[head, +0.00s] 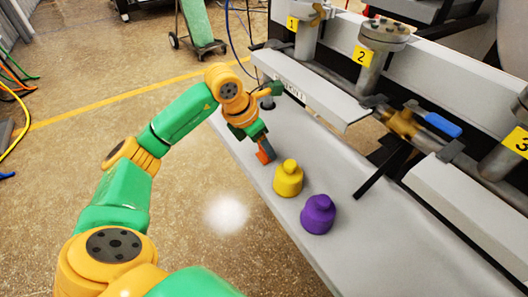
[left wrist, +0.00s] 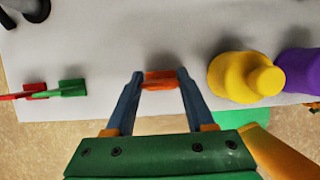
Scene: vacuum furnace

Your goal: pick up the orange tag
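The orange tag (left wrist: 160,81) stands on the grey bench top near its front edge, between the two blue-grey fingertips in the left wrist view. My left gripper (left wrist: 160,75) is open around it, with one finger on each side. The gaps between tag and fingers are very small, and I cannot tell whether they touch. In the head view, my left gripper (head: 266,150) points down at the bench edge, with the orange tag (head: 263,157) showing beside a finger. My right gripper is in neither view.
A yellow knobbed weight (head: 288,179) and a purple one (head: 318,215) stand right of the gripper. A green tag (left wrist: 70,88) and a red tag (left wrist: 32,90) are left of it in the wrist view. Numbered pipe fittings (head: 375,60) line the bench's back.

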